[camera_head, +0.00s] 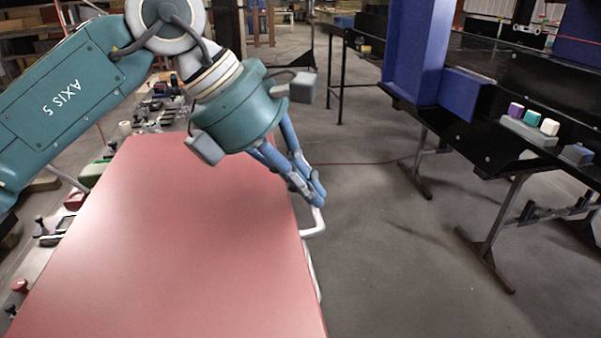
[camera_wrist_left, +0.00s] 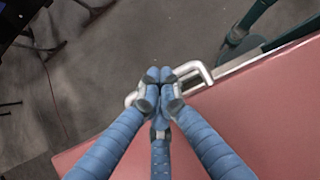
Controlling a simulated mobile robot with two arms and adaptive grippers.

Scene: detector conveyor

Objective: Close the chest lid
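The chest lid (camera_head: 185,235) is a large, flat, pinkish-red panel, and part of it shows in the left wrist view (camera_wrist_left: 260,125). A pale metal handle (camera_head: 316,226) stands out from its right edge. My left gripper (camera_head: 319,198) has blue fingers at that edge, level with the handle. In the left wrist view the fingertips (camera_wrist_left: 160,76) are drawn together over the handle (camera_wrist_left: 196,70), which shows on both sides of them. I cannot tell whether the fingers grip it. The chest body under the lid is hidden. My right gripper is out of view.
A black workbench (camera_head: 480,140) with blue panels (camera_head: 415,50) stands at the right, with small coloured blocks (camera_head: 532,117) on it. A cluttered surface lies along the lid's left side. The grey floor (camera_head: 385,240) between lid and bench is clear.

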